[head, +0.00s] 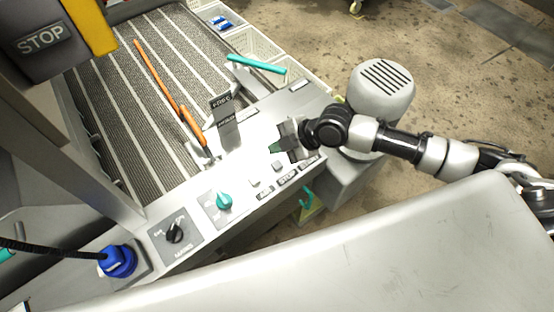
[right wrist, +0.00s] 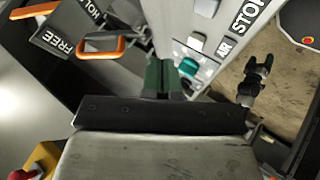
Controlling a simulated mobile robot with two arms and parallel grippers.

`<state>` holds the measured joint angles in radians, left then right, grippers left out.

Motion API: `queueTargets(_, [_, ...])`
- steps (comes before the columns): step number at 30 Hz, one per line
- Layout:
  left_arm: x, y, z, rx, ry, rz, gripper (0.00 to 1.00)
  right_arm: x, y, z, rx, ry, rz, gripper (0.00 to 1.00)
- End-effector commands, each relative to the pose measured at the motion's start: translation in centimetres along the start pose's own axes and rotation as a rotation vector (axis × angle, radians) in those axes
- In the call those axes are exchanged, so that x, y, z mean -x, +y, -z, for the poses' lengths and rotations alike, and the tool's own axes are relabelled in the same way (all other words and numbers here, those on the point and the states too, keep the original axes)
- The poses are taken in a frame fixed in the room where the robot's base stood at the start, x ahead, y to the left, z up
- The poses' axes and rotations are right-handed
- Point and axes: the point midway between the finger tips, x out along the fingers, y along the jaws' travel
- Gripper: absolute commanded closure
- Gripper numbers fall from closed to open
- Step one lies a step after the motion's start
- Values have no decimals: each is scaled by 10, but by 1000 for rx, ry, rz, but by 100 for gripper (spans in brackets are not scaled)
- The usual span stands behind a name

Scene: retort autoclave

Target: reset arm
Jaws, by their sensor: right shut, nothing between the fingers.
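My right gripper (head: 285,143) is over the control panel (head: 253,183), just above its row of labelled buttons, in the head view. Its fingers are shut with nothing between them. In the right wrist view its green fingertips (right wrist: 165,76) point at the panel beside a teal button (right wrist: 189,66). I cannot tell whether they touch the panel. My left gripper is not in the head view. A dark forked shape (right wrist: 256,80) at the right of the wrist view may be it, but this is unclear.
A teal knob (head: 224,201), a black MAINS switch (head: 175,234) and a blue plug (head: 117,262) line the panel. White baskets (head: 254,43) stand behind. Open floor lies right.

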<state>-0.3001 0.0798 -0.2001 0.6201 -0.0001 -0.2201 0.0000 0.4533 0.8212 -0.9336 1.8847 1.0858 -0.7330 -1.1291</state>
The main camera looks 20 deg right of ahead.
Motion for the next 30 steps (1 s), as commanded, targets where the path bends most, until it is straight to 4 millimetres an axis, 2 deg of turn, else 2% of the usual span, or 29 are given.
queueTargets(22, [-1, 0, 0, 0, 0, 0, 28, -1, -1, 1, -2, 2, 1, 100])
queueTargets(26, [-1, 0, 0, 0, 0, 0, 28, -8, -16, 20, -48, 15, 16, 100])
queueTargets(30, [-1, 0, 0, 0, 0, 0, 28, -14, -46, 58, -218, 5, 25, 100])
